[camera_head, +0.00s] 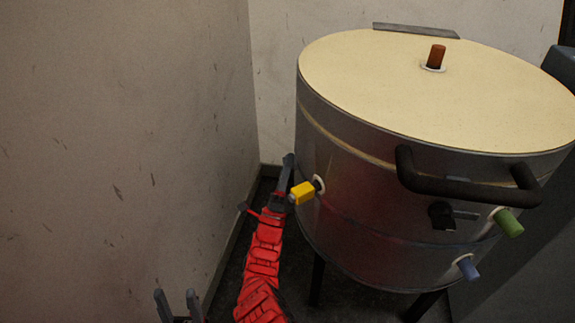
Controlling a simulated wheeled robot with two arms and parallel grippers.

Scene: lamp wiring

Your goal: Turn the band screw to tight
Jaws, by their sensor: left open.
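A round metal drum (345,165) with a cream lid (430,95) stands at the right. A black knob (441,215) with a short metal bar sits on its side below the handle; it looks like the band screw, but I cannot tell its tightness. My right gripper (284,183), on the red arm, is at the drum's left side next to a yellow plug (303,193). Whether its jaws grip the plug is unclear. My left gripper (179,306) is open at the bottom edge, low and away from the drum, with only its finger ends showing.
A black bar handle (465,188) projects above the knob. Green (509,222) and blue (468,269) plugs stick out to its right and below. A brown plug (436,56) stands on the lid. A bare wall (120,130) closes the left side.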

